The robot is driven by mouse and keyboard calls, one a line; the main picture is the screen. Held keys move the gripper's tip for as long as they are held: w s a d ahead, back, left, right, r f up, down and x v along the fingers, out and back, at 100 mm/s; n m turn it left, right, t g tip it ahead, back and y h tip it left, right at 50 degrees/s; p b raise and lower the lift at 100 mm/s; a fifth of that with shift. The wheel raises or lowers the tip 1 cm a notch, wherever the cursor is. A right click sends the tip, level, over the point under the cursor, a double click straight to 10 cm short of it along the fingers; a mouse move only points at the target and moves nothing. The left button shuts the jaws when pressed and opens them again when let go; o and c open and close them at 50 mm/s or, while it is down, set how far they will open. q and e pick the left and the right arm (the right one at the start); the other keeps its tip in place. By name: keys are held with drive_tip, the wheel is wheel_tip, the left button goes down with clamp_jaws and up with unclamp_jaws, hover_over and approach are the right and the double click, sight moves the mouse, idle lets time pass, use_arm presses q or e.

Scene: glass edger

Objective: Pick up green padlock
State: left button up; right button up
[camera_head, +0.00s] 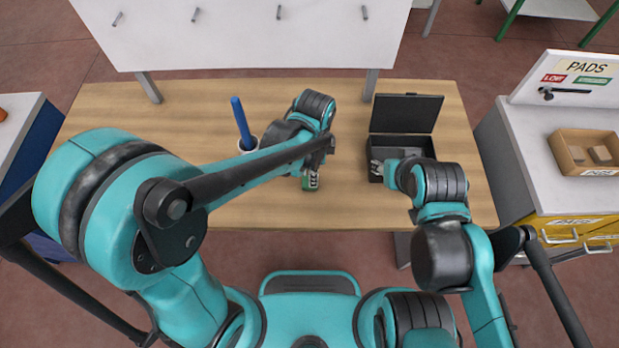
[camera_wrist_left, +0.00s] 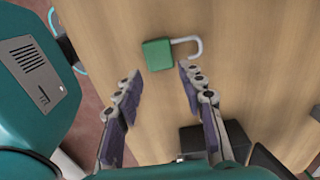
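A green padlock (camera_wrist_left: 157,54) with a silver shackle lies on the wooden table top in the left wrist view. Its body is just beyond the gap between the fingertips, and the shackle points right. My left gripper (camera_wrist_left: 160,74) is open around empty space, with one finger on each side of that gap. In the head view my left gripper (camera_head: 311,178) is low over the middle of the table, and the padlock is mostly hidden there. My right gripper (camera_head: 378,168) is by the front left of the black box; its fingers are too small to judge.
The open black box (camera_head: 407,146) stands on the right of the wooden table (camera_head: 120,110). A white board rises behind. The table's left side is clear.

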use_arm(q)
wheel_tip(320, 180, down, 5)
drive_tip(key=shift+r+b, duration=0.1)
drive_tip(key=shift+b, duration=0.7)
drive_tip(key=c, duration=0.9)
